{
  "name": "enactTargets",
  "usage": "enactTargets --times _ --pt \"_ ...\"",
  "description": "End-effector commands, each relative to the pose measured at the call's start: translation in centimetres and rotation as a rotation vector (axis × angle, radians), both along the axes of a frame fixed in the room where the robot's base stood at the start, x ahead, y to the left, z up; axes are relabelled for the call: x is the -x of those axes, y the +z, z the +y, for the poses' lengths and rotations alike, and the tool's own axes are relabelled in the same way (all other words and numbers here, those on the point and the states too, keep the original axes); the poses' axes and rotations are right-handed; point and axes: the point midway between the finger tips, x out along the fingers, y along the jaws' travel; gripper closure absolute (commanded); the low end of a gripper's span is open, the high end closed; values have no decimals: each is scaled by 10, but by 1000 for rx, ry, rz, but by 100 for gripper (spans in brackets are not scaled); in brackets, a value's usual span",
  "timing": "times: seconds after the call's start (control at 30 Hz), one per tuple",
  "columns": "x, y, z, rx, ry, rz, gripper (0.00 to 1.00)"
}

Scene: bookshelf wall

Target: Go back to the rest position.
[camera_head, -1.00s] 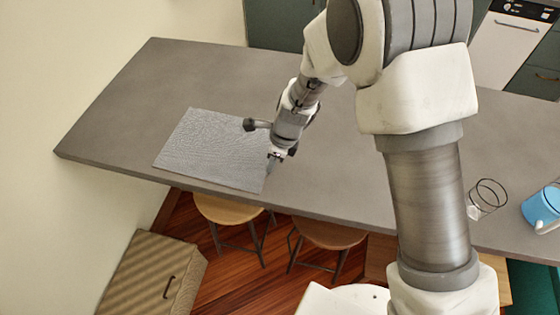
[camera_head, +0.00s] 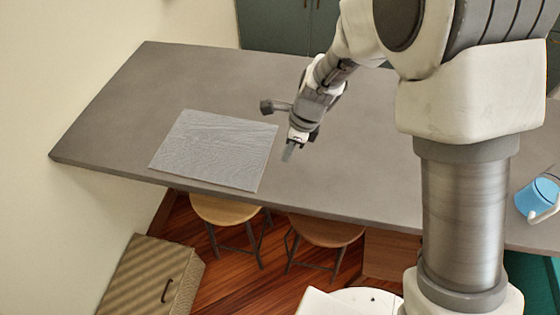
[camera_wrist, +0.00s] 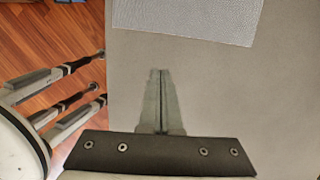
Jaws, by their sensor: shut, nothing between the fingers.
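My gripper (camera_head: 289,152) is shut and empty above the grey tabletop (camera_head: 370,180), to the right of the grey mat. In the wrist view my gripper (camera_wrist: 161,100) shows its two fingers together, pointing at bare tabletop (camera_wrist: 230,90). The mat's edge lies beyond the fingertips there.
A textured grey mat (camera_head: 215,150) lies flat on the left part of the table; it also shows in the wrist view (camera_wrist: 190,18). A blue cup (camera_head: 537,198) stands at the right. Stools (camera_head: 325,232) and a wicker box (camera_head: 152,280) are below the front edge. The table's back middle is clear.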

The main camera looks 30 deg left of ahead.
Motion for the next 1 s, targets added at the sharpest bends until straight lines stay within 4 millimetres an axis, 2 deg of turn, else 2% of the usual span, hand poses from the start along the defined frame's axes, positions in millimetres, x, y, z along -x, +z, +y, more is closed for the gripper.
enactTargets --times 0.03,0.2,0.57,0.67,0.77,1.0 --pt "-1 10 -2 -2 0 -4 100" --pt "-2 32 -7 -2 0 -2 100" --pt "-3 41 -10 0 2 -1 100" --pt "-6 50 -17 -9 24 -19 100" --pt "-11 73 -35 -25 84 -62 100" --pt "-15 144 -109 -37 335 -236 100"
